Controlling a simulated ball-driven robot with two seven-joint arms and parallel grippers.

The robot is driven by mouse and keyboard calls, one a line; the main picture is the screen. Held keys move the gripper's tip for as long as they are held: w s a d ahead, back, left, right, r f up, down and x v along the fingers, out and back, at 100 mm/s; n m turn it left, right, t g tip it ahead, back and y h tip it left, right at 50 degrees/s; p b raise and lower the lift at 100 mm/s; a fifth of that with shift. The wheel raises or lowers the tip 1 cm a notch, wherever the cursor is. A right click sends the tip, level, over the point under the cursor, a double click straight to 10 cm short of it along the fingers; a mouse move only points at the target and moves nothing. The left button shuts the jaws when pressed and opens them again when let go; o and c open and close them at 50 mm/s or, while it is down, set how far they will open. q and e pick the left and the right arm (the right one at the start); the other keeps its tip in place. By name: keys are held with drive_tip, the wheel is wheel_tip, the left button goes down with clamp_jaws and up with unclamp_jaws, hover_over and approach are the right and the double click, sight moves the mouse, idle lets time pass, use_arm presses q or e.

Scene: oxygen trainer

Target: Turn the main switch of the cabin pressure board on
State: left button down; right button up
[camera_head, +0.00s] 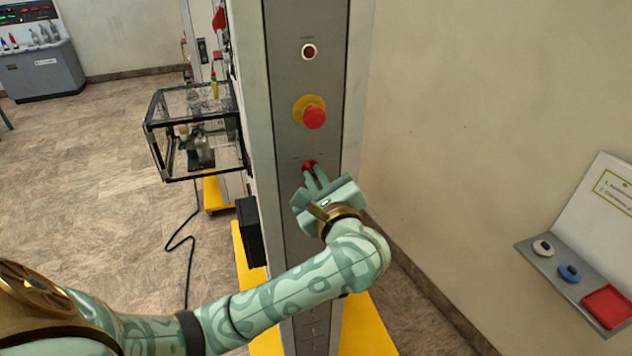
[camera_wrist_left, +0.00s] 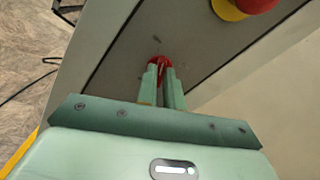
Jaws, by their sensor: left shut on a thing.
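The cabin pressure board (camera_head: 283,60) is a tall, narrow grey panel. Its red main switch (camera_head: 309,165) sits below the emergency button, partly hidden by my left fingers. My left gripper (camera_head: 312,176) is shut on this switch. In the left wrist view, the red switch (camera_wrist_left: 158,64) shows between the two fingertips (camera_wrist_left: 160,76), with a pale mark on its face. The switch's exact angle is hard to tell. My right gripper is not in view.
A red mushroom button (camera_head: 314,117) on a yellow plate and a small round indicator (camera_head: 309,52) sit above the switch. A glass-sided box (camera_head: 165,172) stands to the left. A shelf with small round items and a red tray (camera_head: 607,306) is at right.

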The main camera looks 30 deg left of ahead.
use_arm(q)
drive_tip(key=m, duration=0.3)
drive_tip(key=shift+m+p, duration=0.4)
drive_tip(key=shift+w+d+f+m+p, duration=0.1)
drive_tip(key=shift+m+p, duration=3.45)
drive_tip(key=shift+m, duration=2.05)
drive_tip(key=c, duration=1.5)
unclamp_jaws()
drive_tip(key=shift+d, duration=0.1)
